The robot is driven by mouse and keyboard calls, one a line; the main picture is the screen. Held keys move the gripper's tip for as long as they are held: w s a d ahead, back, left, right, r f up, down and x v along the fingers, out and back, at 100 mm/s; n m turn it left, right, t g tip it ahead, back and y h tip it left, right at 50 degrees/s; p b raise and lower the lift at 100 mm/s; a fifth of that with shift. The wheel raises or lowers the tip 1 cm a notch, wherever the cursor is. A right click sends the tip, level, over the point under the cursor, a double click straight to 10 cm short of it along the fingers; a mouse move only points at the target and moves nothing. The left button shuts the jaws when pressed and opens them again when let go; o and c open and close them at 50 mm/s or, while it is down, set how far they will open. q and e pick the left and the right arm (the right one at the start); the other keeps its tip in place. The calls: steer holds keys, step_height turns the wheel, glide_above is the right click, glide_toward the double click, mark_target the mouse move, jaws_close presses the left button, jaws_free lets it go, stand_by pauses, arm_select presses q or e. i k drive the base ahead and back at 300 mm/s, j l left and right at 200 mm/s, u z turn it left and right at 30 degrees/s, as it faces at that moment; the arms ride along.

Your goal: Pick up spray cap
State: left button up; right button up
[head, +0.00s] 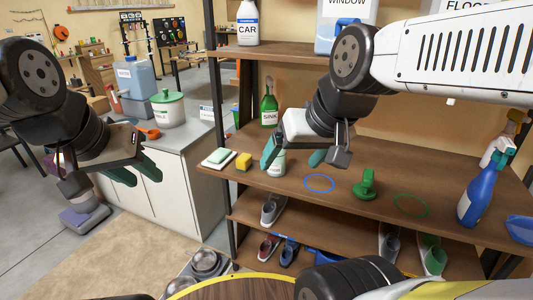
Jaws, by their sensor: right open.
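A small green piece that looks like the spray cap (365,184) stands on the wooden shelf, between a blue ring mark and a green ring mark. My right gripper (296,155) is open above the shelf, to the left of the green piece and apart from it. A pale container (277,163) shows beside its left finger, partly hidden by it. I cannot tell whether they touch. My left gripper (137,171) is at the left, in front of the grey counter, with its fingers apart and nothing visible between them.
The blue ring (319,183) and green ring (411,205) are flat on the shelf. A blue spray bottle (478,192) stands at the right. A green SINK bottle (269,106), yellow sponge (244,161) and a rack upright (232,230) are at the left. Shoes fill lower shelves.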

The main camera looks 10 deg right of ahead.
mark_target(364, 190)
steer(key=z, duration=1.4)
steer(key=l+u, duration=0.15)
steer(key=u, duration=0.75)
steer(key=k+l+u, duration=0.1)
steer(key=l+u, duration=0.2)
steer(key=k+l+u, duration=0.1)
steer(key=l+u, duration=0.25)
steer(key=k+l+u, duration=0.15)
steer(key=l+u, duration=0.15)
steer(key=k+l, duration=0.2)
steer(key=l, duration=0.15)
steer(key=k+l+u, duration=0.1)
steer(key=l, duration=0.25)
steer(key=k+l, duration=0.25)
steer(key=i+l, duration=0.1)
steer(key=l, duration=0.15)
